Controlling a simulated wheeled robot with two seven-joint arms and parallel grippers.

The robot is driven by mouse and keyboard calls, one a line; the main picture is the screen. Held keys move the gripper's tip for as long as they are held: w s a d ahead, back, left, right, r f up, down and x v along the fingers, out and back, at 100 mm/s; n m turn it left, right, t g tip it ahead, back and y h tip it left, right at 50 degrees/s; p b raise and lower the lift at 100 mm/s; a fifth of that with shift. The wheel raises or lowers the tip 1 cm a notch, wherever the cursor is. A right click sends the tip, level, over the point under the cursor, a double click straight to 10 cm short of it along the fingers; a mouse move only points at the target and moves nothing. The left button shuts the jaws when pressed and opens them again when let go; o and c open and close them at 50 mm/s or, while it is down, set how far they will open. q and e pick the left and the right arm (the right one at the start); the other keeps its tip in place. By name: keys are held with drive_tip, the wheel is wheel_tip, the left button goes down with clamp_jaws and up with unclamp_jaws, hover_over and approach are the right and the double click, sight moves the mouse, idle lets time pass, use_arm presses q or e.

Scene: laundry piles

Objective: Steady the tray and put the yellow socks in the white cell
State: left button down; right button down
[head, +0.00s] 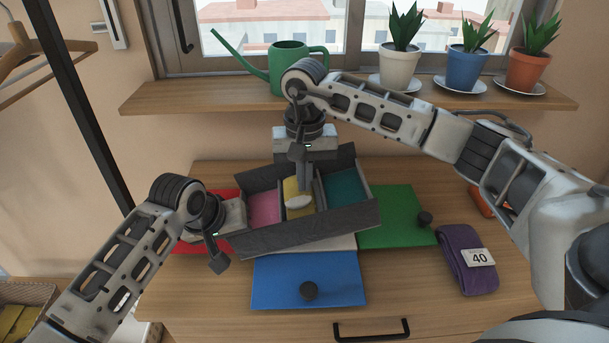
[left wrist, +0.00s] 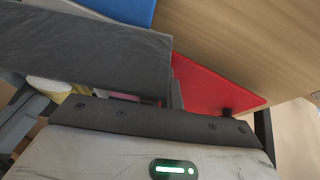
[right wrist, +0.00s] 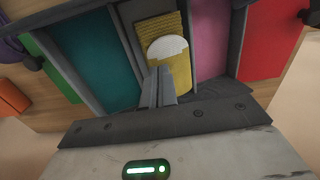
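A grey tray (head: 310,232) sits at a slant on the table, with pink (head: 264,209), middle and teal (head: 346,187) cells. The yellow socks (head: 292,188) lie in the middle cell and have a white patch; they also show in the right wrist view (right wrist: 178,68). They cover most of that cell, so its floor colour is unclear. My right gripper (right wrist: 158,84) points down into the middle cell, its fingers close together against or just above the socks.
Red (left wrist: 210,85), blue (head: 330,275) and green (head: 395,205) panels lie around the tray, some with dark knobs. A purple folded cloth (head: 465,255) tagged 40 lies at right. A shelf (head: 200,97) behind holds a green watering can (head: 268,62) and potted plants. The front right tabletop is clear.

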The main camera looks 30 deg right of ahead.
use_arm(q)
drive_tip(key=shift+f, duration=0.1)
use_arm(e)
wheel_tip(320, 180, up, 7)
idle(0.8)
idle(0.5)
use_arm(q)
drive_tip(key=c, duration=1.5)
unclamp_jaws()
drive_tip(key=shift+c, duration=0.2)
